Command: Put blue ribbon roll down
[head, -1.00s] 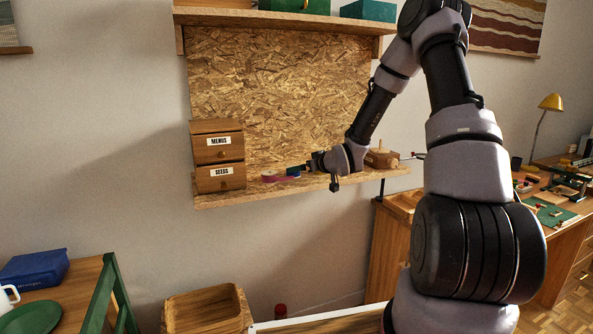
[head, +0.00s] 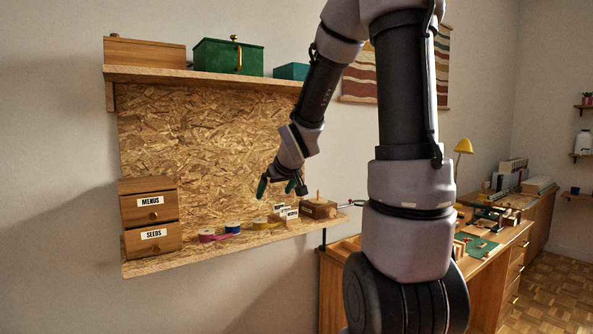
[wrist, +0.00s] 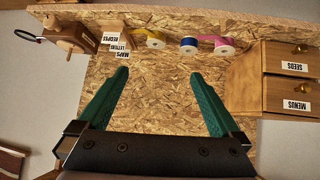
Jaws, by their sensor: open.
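The blue ribbon roll (head: 232,227) stands on the lower shelf (head: 187,256), between a pink ribbon roll (head: 207,236) and a yellow ribbon roll (head: 261,222). The blue roll also shows in the wrist view (wrist: 189,45), with the pink roll (wrist: 222,46) and the yellow roll (wrist: 155,40) on either side. My gripper (head: 281,188) is raised above the shelf, to the right of the blue roll and apart from it. In the wrist view its green fingers (wrist: 160,76) are spread wide, with nothing between them.
A wooden drawer box labelled MENUS and SEEDS (head: 150,220) stands at the shelf's left end. White label cards (head: 287,213) and a wooden block device (head: 319,208) stand to the right. The upper shelf (head: 200,77) holds a green box (head: 229,57).

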